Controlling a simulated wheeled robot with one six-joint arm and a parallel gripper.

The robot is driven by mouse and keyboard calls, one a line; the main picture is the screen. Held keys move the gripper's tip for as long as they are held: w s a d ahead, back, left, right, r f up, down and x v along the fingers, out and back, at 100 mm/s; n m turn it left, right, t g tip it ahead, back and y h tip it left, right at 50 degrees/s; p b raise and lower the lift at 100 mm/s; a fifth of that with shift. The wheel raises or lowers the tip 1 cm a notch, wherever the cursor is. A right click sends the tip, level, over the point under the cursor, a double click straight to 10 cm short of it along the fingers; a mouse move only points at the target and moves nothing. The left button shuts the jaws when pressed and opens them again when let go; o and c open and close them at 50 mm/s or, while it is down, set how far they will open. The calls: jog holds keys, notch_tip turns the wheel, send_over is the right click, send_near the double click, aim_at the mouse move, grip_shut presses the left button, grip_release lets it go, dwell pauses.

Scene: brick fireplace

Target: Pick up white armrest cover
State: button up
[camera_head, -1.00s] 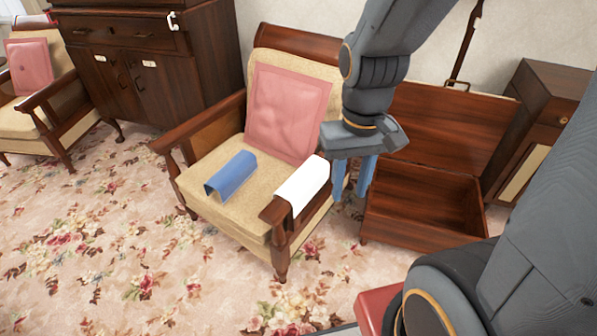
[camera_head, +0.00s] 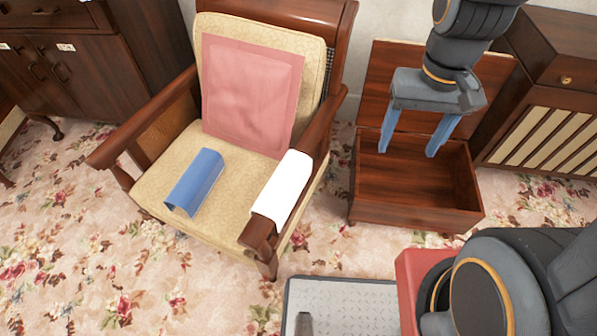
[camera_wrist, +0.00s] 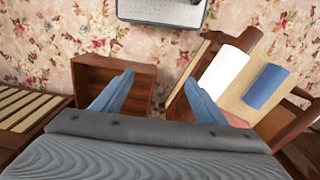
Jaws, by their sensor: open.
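The white armrest cover (camera_head: 283,190) lies draped over the right armrest of the armchair (camera_head: 147,183). It also shows in the wrist view (camera_wrist: 222,74), right of centre. My gripper (camera_head: 408,150) is open and empty, its two blue fingers pointing down above the open wooden chest, to the right of the cover and apart from it. In the wrist view the fingers (camera_wrist: 160,92) straddle the gap between chest and chair. A blue cover (camera_head: 194,181) lies on the chair seat, and also shows in the wrist view (camera_wrist: 265,86).
The open wooden chest (camera_head: 400,210) stands right of the chair, its lid raised behind. A pink cushion (camera_head: 252,95) leans on the chair back. Dark cabinets stand at the left (camera_head: 85,70) and right (camera_head: 555,70).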

jog(key=o, duration=0.6)
jog(key=w+a+f, duration=0.3)
jog(key=w+a, duration=0.1)
jog(key=shift+w+a+f+m, duration=0.2)
jog(key=shift+a+f+m, duration=0.05)
jog(key=shift+f+m, duration=0.05)
jog(key=m+b, duration=0.2)
jog(key=m, duration=0.1)
send_over(282, 180)
jog(key=f, duration=1.8)
jog(key=shift+w+d, duration=0.1)
jog(key=shift+d, duration=0.2)
jog(key=shift+a+f, duration=0.15)
jog(key=shift+f, duration=0.1)
jog(key=shift+s+a+f+p, duration=0.1)
jog(key=shift+f+p, duration=0.15)
jog(key=shift+f, duration=1.6)
jog(key=shift+s+f+p, duration=0.1)
jog(key=shift+f+p, duration=0.15)
jog(key=shift+f, duration=1.6)
